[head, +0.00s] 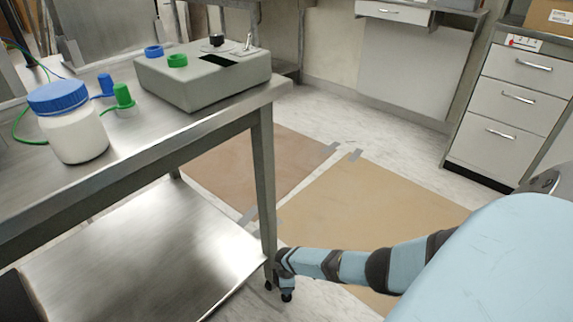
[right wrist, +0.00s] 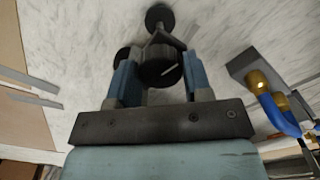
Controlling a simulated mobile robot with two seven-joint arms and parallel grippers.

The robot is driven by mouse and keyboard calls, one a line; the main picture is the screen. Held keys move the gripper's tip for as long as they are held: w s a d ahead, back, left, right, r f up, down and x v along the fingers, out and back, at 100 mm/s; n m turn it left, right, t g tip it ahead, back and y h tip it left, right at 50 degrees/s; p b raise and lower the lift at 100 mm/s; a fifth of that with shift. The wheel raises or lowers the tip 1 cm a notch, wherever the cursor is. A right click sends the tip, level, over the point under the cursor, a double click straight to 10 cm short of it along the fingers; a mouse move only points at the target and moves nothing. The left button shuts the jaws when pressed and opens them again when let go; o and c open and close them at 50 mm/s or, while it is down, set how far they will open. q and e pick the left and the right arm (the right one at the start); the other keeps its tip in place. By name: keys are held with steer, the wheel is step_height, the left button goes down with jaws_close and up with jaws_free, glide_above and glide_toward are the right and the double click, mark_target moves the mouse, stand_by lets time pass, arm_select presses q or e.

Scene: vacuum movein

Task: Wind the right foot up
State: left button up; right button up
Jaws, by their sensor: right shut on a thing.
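The right foot (right wrist: 160,72) is a dark round collar with a pale line on its face. A thin stem runs from it to a dark round pad (right wrist: 159,17) on the marbled floor. My right gripper (right wrist: 160,80) is shut on the collar, one blue finger on each side. In the head view my right gripper (head: 284,284) is low at the bottom of the steel bench's (head: 262,175) near right leg, close to the floor. The foot is largely hidden there. My left gripper is not in view.
On the bench stand a grey box (head: 205,90) with blue and green rings, a white jar (head: 72,135) with a blue lid, and blue and green plugs. A lower shelf (head: 150,255) sits beside the leg. Brass fittings (right wrist: 258,82) with blue hoses are right of my gripper.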

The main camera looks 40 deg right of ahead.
stand_by(0.3)
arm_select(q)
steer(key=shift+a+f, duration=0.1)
arm_select(e)
steer(key=o, duration=0.9)
steer(key=shift+r, duration=0.25)
step_height(320, 180, up, 9)
steer(key=p, duration=0.6)
steer(key=shift+p, duration=0.3)
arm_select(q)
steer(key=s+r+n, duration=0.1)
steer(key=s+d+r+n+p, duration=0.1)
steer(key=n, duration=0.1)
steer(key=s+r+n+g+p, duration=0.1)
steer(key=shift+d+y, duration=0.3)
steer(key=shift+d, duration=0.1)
arm_select(e)
step_height(320, 180, up, 4)
steer(key=shift+r, duration=0.15)
